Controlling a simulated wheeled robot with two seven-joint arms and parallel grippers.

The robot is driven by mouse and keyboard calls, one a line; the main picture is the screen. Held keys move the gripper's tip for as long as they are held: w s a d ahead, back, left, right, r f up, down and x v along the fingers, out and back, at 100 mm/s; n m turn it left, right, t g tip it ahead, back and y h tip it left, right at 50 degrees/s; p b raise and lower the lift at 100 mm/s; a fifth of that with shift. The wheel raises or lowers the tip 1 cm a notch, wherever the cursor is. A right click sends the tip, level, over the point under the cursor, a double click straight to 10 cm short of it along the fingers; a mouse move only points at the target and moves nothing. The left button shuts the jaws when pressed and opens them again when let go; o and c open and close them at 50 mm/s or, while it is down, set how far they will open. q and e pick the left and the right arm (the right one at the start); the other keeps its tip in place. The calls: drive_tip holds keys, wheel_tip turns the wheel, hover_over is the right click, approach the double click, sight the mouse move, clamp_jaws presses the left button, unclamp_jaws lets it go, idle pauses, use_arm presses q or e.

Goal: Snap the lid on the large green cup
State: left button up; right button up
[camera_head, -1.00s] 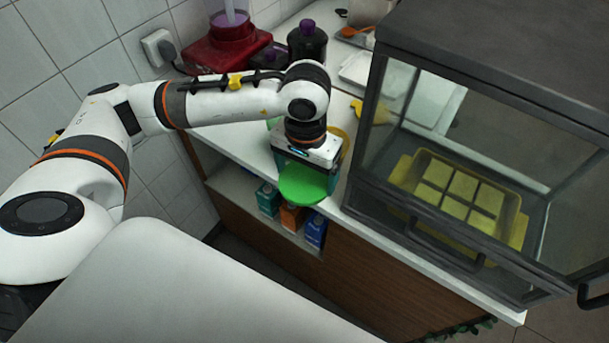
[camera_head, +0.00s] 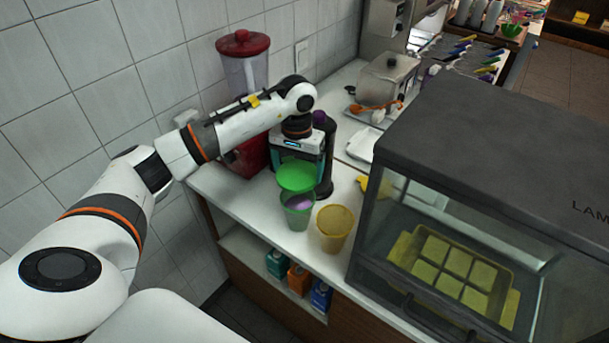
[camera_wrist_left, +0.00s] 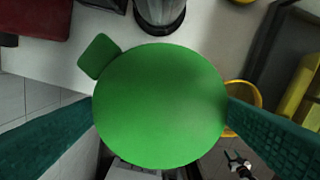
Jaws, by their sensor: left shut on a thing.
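My left gripper (camera_head: 298,166) is shut on a round green lid (camera_head: 297,178), held flat. The large green cup (camera_head: 297,215), translucent with purple contents, stands upright on the white counter. In the head view the lid shows just above the cup's rim and overlaps its far side; part of the opening is still visible, and the exact gap cannot be told. In the left wrist view the lid (camera_wrist_left: 160,105) fills the middle between the teal fingers and hides the green cup.
A yellow cup (camera_head: 335,232) stands close to the right of the green cup. A dark glass display case (camera_head: 470,120) bounds the right side. A red blender (camera_head: 243,65) and a dark bottle (camera_head: 325,150) stand behind. The white counter's (camera_head: 240,205) front edge is near.

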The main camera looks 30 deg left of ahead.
sight(298, 173)
use_arm(q)
drive_tip(key=shift+f, duration=0.55)
wheel_tip(298, 173, down, 2)
drive_tip(key=shift+d+f+b, duration=0.1)
drive_tip(key=shift+b, duration=0.6)
drive_tip(key=shift+f+b, duration=1.25)
drive_tip(key=shift+f, duration=0.3)
drive_tip(key=shift+f+b, duration=0.4)
drive_tip(key=shift+b, duration=0.95)
idle(0.6)
drive_tip(key=o, duration=0.7)
drive_tip(key=shift+r, duration=0.1)
